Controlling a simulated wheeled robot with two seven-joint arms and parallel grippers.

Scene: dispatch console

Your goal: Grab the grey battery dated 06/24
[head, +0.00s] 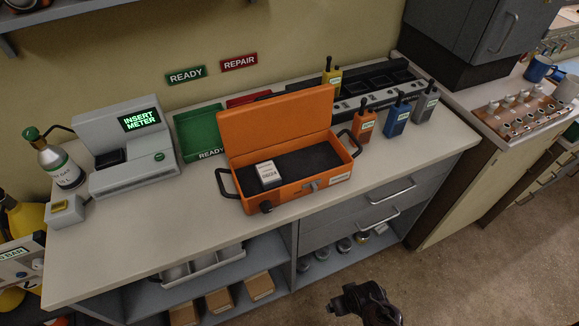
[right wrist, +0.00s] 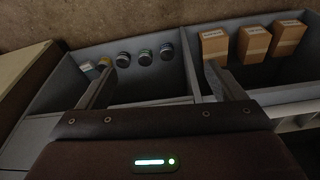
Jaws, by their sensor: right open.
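An open orange case (head: 290,198) stands on the counter with its lid raised at the back. A small light-grey battery (head: 268,174) stands in the left part of its dark foam; the print on its label is too small to read surely. My right gripper (head: 350,302) is at the bottom of the head view, in front of the counter and well below the case. In the right wrist view the right gripper (right wrist: 158,72) is open, with nothing between its fingers. My left gripper is not in view.
A grey meter (head: 130,155) stands left of the case and a green tray (head: 200,132) behind it. Orange (head: 363,125), blue (head: 397,118) and grey (head: 424,104) radios stand to the right. Shelves below hold cardboard boxes (right wrist: 254,42) and jars.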

